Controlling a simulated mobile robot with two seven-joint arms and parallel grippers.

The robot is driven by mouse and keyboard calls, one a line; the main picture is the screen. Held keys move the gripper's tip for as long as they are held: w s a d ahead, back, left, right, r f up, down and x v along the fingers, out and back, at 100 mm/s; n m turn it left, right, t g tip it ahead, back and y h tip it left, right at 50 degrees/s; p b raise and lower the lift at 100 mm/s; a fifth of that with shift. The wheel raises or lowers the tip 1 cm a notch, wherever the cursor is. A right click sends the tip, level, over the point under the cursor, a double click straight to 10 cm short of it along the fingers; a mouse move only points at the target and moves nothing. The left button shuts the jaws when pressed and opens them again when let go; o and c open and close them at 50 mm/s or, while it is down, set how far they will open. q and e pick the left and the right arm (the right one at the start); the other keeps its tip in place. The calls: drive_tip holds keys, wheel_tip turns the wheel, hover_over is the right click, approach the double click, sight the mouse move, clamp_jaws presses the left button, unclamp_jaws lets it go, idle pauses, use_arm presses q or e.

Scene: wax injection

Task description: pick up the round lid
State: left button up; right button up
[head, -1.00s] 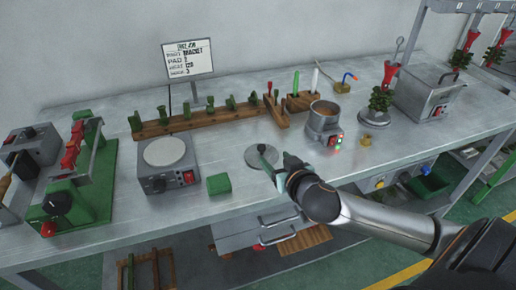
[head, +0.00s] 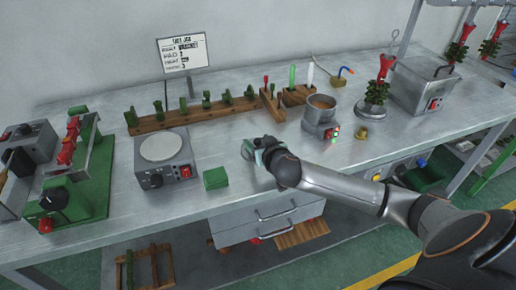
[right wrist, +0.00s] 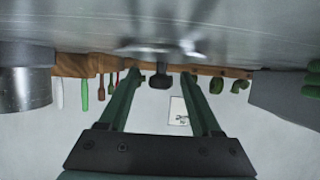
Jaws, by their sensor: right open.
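The round lid, a grey disc with a dark upright knob, lies on the workbench (head: 225,205). In the head view my right gripper covers most of it. In the right wrist view the lid (right wrist: 150,47) is a blurred grey disc seen nearly edge-on, with its black knob (right wrist: 160,76) between the fingertips. My right gripper (head: 251,150) is low over the bench at the lid. Its two green fingers (right wrist: 161,79) are open, one each side of the knob, with gaps showing. My left gripper is not in view.
A green block (head: 215,178) and a round-topped hot plate (head: 165,158) are to the left. A wooden rack (head: 195,115) with green pieces lies behind.

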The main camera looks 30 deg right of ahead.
drive_tip(key=shift+w, duration=0.2)
clamp_jaws()
idle(0.4)
